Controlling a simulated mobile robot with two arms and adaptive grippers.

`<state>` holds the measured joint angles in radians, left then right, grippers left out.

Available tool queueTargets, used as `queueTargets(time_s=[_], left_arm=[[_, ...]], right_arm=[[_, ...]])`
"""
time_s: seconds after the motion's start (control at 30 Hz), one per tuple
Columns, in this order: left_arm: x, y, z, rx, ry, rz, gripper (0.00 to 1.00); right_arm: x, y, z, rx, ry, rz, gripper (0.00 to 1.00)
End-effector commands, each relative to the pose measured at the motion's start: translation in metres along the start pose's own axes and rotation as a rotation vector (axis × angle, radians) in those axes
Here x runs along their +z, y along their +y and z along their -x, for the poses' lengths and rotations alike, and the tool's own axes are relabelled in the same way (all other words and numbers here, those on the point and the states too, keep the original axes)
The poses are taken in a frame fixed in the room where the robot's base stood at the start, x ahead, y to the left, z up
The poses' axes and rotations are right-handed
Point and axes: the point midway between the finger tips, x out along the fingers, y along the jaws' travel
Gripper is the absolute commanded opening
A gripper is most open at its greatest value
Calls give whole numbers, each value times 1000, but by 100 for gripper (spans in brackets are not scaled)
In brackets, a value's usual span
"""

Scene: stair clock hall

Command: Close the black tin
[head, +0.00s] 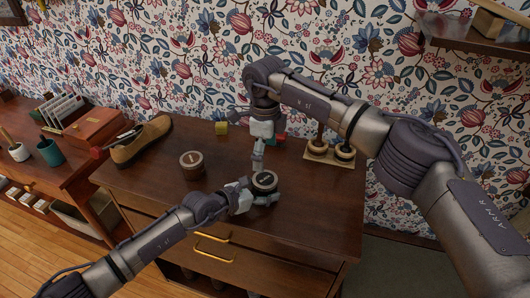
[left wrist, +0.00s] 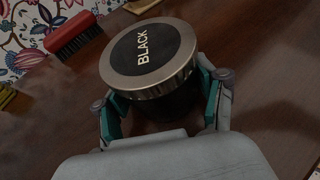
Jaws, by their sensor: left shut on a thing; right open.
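The black tin (head: 264,181) stands upright near the front edge of the dark wooden cabinet. In the left wrist view its round lid (left wrist: 148,54), with a silver rim and the word BLACK, covers the top of the dark body (left wrist: 168,105). I cannot tell whether the lid is pressed fully down. My left gripper (head: 258,195) is shut on the tin from the front left, its teal-padded fingers (left wrist: 162,112) on either side of the body. My right gripper (head: 258,160) is open and empty, pointing down just above and behind the tin.
A brown round tin (head: 191,160) stands left of the black tin. A brown shoe (head: 142,143) is farther left. The cabinet top (head: 310,210) is clear at the right front.

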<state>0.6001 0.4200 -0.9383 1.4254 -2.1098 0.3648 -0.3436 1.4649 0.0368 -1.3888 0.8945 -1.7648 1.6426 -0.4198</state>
Motion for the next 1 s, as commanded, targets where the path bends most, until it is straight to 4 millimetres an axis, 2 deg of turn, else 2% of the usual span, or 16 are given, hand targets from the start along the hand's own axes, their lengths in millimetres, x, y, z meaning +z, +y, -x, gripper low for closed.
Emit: queueTargets(time_s=[0.27,0.37,0.7,0.83,1.0], left_arm=[[0,0,0,0,0,0,0],[0,0,0,0,0,0,0],[0,0,0,0,0,0,0],[0,0,0,0,0,0,0],[0,0,0,0,0,0,0]], right_arm=[[0,0,-4,1,0,-3,96],[0,0,-14,2,0,-4,96],[0,0,-65,2,1,-5,96],[0,0,-76,1,0,-4,96],[0,0,-81,0,0,-4,96]])
